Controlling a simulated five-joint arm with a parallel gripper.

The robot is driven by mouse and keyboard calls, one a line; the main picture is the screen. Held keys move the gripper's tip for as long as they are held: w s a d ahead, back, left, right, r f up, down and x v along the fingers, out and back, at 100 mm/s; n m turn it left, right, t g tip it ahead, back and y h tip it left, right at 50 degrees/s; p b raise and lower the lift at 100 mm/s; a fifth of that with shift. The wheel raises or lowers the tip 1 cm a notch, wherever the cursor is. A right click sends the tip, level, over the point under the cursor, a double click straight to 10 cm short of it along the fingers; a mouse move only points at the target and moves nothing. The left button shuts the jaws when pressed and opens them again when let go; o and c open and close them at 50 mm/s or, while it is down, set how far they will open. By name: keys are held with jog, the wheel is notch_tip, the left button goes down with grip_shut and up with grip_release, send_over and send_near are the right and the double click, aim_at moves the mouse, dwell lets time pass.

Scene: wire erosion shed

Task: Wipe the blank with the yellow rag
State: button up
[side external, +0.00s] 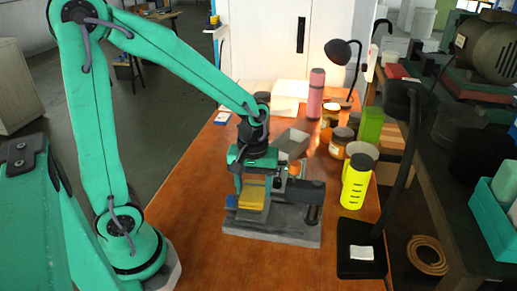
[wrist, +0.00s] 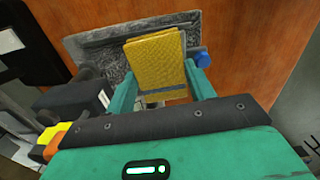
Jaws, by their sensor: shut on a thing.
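The yellow rag (side external: 252,198) is folded flat between the green fingers of my gripper (side external: 251,186). In the wrist view the rag (wrist: 155,62) spans the gap between the fingertips of my gripper (wrist: 159,74), which is shut on it. The rag is over a grey fixture with a flat base (side external: 272,233) on the table. The fixture's speckled grey plate also shows in the wrist view (wrist: 98,47). I cannot make out the blank; the rag or gripper may hide it. Whether the rag touches anything below is unclear.
A dark block (side external: 307,190) stands at the fixture's right. A yellow bottle (side external: 355,182), several jars and a pink flask (side external: 315,93) stand right and behind. A black lamp (side external: 361,262) rises at the right edge. The wooden table (side external: 190,185) is clear left of the fixture.

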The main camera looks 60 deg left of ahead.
jog(key=shift+f, duration=1.8)
jog(key=shift+w+a+f, duration=0.1)
jog(key=shift+w+a, duration=0.45)
jog(key=shift+a, duration=0.05)
jog(key=shift+c, duration=0.3)
jog(key=shift+w+a, duration=1.05)
jog(key=shift+a, duration=0.05)
jog(key=shift+s+d, duration=1.6)
jog(key=shift+d, duration=0.15)
jog(key=shift+w+a, duration=1.5)
jog(key=shift+a, duration=0.1)
jog(key=s+d, duration=0.2)
jog(key=d, duration=0.1)
jog(key=shift+s, duration=0.5)
jog(key=shift+r, duration=4.05)
